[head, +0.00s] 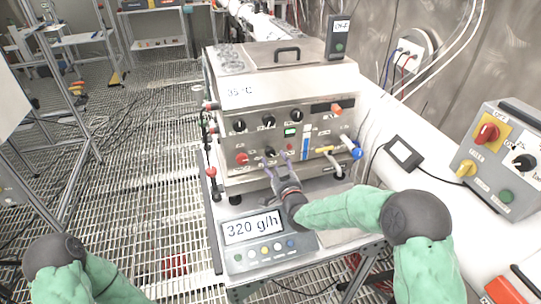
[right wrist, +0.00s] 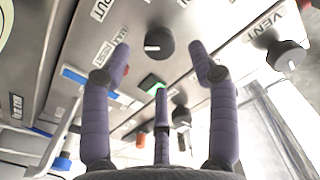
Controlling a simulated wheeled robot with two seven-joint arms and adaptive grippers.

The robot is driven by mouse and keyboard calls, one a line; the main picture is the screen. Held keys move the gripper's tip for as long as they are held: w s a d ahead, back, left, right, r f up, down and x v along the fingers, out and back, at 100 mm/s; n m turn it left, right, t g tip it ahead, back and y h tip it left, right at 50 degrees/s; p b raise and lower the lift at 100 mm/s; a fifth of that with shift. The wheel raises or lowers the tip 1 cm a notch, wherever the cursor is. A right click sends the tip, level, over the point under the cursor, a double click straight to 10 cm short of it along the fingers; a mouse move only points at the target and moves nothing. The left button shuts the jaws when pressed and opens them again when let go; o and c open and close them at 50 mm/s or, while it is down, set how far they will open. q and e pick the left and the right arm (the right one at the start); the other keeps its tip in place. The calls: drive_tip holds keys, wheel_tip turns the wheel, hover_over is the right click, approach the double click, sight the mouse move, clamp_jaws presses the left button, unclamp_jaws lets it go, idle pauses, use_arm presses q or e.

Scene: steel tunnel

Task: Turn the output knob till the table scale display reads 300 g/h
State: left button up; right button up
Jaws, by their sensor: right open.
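The table scale (head: 265,240) stands at the front of the table, and its display (head: 251,228) reads 320 g/h. The heated steel box has a front panel with several black knobs. My right gripper (head: 278,164) is open in front of the lower panel, near a black knob (head: 270,152). In the right wrist view, a black knob (right wrist: 159,43) with a white mark shows between the spread purple fingertips (right wrist: 159,55), with no clear contact. A partly cut-off label ending in "PUT" is beside it. My left gripper is out of view.
Red (head: 242,159) and yellow (head: 324,150) controls and a blue-handled valve (head: 356,152) are close by on the panel. A grey control box (head: 502,160) stands at the right. Grated floor lies left of the table.

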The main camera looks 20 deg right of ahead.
sight(271, 154)
drive_tip(key=shift+w+a+b, duration=0.1)
drive_tip(key=shift+w+b, duration=0.3)
drive_tip(key=shift+w, duration=2.45)
